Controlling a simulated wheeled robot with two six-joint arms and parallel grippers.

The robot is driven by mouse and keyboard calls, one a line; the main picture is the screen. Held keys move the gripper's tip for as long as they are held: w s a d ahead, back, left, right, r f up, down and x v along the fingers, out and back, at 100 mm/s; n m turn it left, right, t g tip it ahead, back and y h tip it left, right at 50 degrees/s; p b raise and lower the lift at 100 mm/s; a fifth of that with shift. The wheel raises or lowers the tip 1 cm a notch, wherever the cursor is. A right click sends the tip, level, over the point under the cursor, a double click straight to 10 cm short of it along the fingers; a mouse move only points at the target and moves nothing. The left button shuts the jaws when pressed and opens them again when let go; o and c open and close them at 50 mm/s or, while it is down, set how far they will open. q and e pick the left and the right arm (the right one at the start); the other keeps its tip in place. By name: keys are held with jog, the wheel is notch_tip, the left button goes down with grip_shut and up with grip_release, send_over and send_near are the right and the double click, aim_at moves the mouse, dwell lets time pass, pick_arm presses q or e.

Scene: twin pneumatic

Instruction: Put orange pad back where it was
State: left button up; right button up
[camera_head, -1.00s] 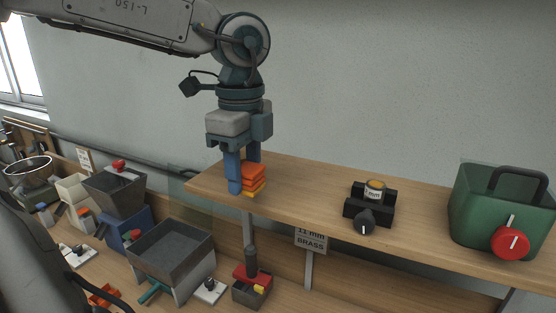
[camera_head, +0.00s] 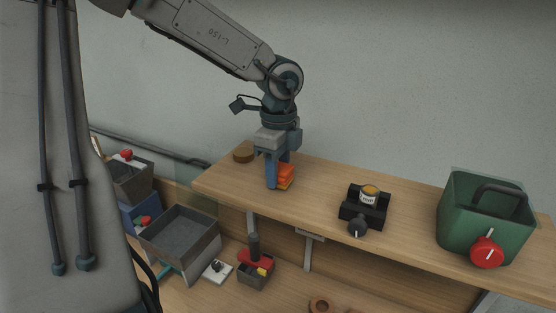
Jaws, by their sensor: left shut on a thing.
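My left gripper (camera_head: 279,177) points straight down over the left part of the wooden shelf (camera_head: 335,185). It is shut on the orange pad (camera_head: 287,172), a small blocky piece that shows between and to the right of the blue fingers. The fingers hide its left side. A slightly yellower orange layer shows along its bottom edge; whether this is a separate piece I cannot tell. The pad is at or just above the shelf top, and I cannot tell whether it touches. My right gripper is not in view.
A brown round disc (camera_head: 243,153) lies at the shelf's back left. A black holder with a small can (camera_head: 369,193) and a green box with a red knob (camera_head: 486,215) stand to the right. Below are a grey hopper (camera_head: 179,232) and a red-topped box (camera_head: 256,268).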

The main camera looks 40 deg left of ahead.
pick_arm(q)
jog(key=shift+a+f, duration=0.1)
jog(key=shift+f+b, duration=0.2)
jog(key=shift+b, duration=0.3)
jog(key=o, duration=1)
jog(key=shift+r, duration=0.1)
